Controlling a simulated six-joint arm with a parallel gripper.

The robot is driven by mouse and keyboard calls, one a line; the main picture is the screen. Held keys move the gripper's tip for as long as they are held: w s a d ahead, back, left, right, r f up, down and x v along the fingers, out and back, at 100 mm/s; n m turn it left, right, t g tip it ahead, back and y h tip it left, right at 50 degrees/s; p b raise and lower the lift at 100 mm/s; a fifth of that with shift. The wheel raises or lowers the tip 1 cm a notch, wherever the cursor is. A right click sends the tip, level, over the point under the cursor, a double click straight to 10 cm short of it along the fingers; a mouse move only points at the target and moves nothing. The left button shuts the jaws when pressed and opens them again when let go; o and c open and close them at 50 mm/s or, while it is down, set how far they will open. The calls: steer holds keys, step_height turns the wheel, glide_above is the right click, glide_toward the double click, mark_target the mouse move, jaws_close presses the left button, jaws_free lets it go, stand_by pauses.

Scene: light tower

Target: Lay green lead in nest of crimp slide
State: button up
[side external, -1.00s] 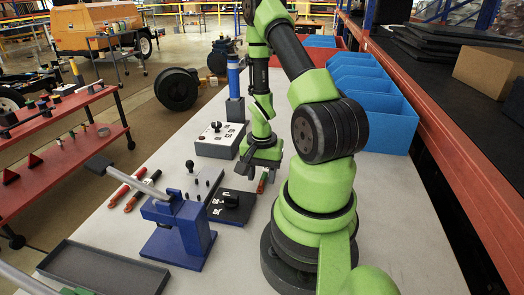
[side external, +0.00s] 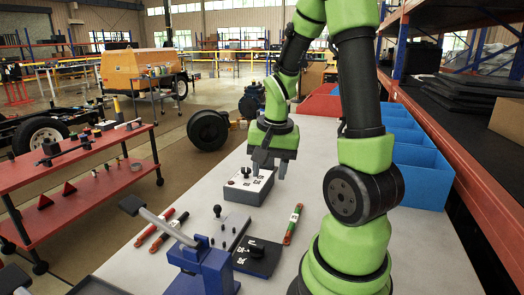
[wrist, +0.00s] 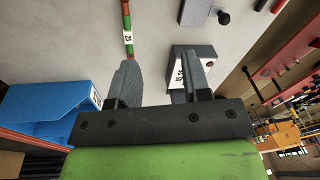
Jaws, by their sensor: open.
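A red lead with green bands and a white label (side external: 293,223), apparently the green lead, lies on the bench right of the black block. It also shows at the top of the wrist view (wrist: 127,38). My gripper (side external: 268,172) is open and empty, raised above the bench and farther back than the lead. In the wrist view its fingers (wrist: 165,82) have nothing between them. A grey plate with a black knob and small pegs (side external: 232,229), apparently the crimp slide, lies by the blue lever press (side external: 205,268). I cannot make out its nest.
A grey box with labels (side external: 248,188) stands near my gripper. Blue bins (side external: 420,175) line the right side.

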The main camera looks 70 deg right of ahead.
steer(key=w+a+r+n+t, duration=0.1)
steer(key=a+r+n+t, duration=0.2)
steer(key=a+r+n, duration=0.3)
steer(key=a+r, duration=0.3)
steer(key=a, duration=0.1)
steer(key=shift+a+t+y, duration=0.3)
steer(key=shift+a, duration=0.05)
steer(key=shift+o, duration=0.7)
steer(key=s+a+r+n+t+y, duration=0.2)
steer(key=s+a+r+n, duration=0.1)
steer(key=a, duration=0.3)
steer(key=shift+s+a+r+n, duration=0.35)
steer(key=shift+s+r+n, duration=0.05)
steer(key=shift+n, duration=0.5)
